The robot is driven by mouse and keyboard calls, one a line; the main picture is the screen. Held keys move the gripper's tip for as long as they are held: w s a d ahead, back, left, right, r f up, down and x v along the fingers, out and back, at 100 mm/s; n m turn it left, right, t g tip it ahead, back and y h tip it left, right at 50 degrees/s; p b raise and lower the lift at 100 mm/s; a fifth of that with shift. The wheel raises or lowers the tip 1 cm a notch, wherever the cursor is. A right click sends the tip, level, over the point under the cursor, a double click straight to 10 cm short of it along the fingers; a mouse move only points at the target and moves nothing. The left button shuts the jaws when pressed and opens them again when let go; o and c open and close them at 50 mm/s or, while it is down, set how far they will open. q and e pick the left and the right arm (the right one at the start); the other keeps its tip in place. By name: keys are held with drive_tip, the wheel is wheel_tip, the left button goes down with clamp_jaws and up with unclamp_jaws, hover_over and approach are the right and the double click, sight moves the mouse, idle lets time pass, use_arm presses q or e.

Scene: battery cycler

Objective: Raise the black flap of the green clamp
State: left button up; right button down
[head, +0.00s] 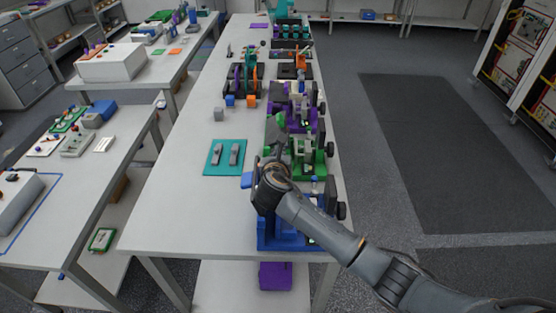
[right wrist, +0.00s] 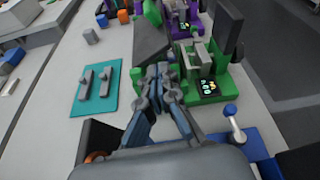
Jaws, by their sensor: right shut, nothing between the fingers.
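The green clamp (head: 308,160) stands on the long table between the purple and blue clamps; it also shows in the right wrist view (right wrist: 208,88). Its dark flap (right wrist: 151,42) slants out at the clamp's left side. A second dark plate (right wrist: 230,28) stands upright at its right side. My right gripper (right wrist: 158,72) is shut and empty, its fingertips just left of the green clamp, close to the flap's near end. I cannot tell whether they touch. In the head view my wrist partly hides the fingers. My left gripper is not in view.
A blue clamp (head: 284,236) lies under my right wrist, and a purple clamp (head: 308,115) stands behind the green one. A teal mat (head: 211,169) with two grey pieces lies to the left. The table's front left is clear.

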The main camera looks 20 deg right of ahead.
drive_tip(key=v, duration=0.6)
drive_tip(key=shift+s, duration=0.25)
